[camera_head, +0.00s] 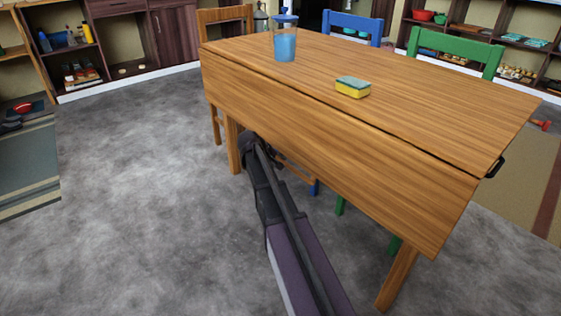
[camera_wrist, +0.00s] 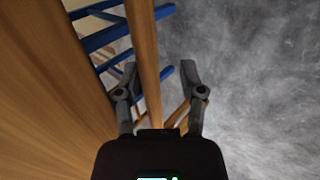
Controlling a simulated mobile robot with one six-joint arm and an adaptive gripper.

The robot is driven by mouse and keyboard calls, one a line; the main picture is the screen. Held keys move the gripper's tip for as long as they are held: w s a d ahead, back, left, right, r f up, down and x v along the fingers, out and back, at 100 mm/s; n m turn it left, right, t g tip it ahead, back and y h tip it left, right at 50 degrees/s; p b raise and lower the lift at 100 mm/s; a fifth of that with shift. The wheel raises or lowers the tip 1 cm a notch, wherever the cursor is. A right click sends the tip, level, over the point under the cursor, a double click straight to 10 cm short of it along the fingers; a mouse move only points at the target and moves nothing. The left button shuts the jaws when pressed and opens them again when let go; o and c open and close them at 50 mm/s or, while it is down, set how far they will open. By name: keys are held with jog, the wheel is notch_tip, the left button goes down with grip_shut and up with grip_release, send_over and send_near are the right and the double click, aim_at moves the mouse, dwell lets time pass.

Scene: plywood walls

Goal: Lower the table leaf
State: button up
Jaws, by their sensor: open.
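The wooden table leaf (camera_head: 320,130) hangs along the near side of the table (camera_head: 430,95) in the head view. It slopes down and slightly outward from the top's edge. In the wrist view a broad wooden surface, seemingly the leaf (camera_wrist: 45,100), fills the left side. My gripper (camera_wrist: 159,68) is open and empty. A wooden bar, probably a table leg (camera_wrist: 143,50), shows between and beyond its fingers; I cannot tell whether they touch it. In the head view my arm reaches to the leaf's lower edge near the left table leg (camera_head: 232,145), and the fingers are hidden.
On the tabletop stand a blue-lidded cup (camera_head: 285,45) and a yellow-green sponge (camera_head: 353,87). Wooden (camera_head: 227,15), blue (camera_head: 352,25) and green (camera_head: 455,48) chairs stand around the table. The grey floor (camera_head: 140,200) to the left is clear.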

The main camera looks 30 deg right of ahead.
jog(key=s+a+r+p, duration=0.1)
jog(key=a, duration=0.6)
jog(key=s+a+r+p, duration=0.2)
jog(key=a, duration=0.6)
jog(key=shift+s+r, duration=0.15)
jog(key=shift+s, duration=0.1)
dwell(1.7)
jog(key=shift+a, duration=0.1)
dwell(0.4)
jog(key=s+a+r+m+g+y+p, duration=0.1)
jog(key=s+a+r+y+p, duration=0.25)
jog(key=s, duration=0.35)
jog(key=s+a+r+m+y+p, duration=0.1)
jog(key=s+a+r+y+p, duration=0.1)
jog(key=s+p, duration=0.4)
jog(key=s+a+r+g+y+p, duration=0.1)
jog(key=s+a+r+y+p, duration=0.2)
jog(key=s, duration=0.5)
notch_tip(320, 180, up, 37)
jog(key=p, duration=3.7)
jog(key=shift+d+f, duration=0.15)
jog(key=shift+d, duration=0.3)
jog(key=shift+h, duration=0.25)
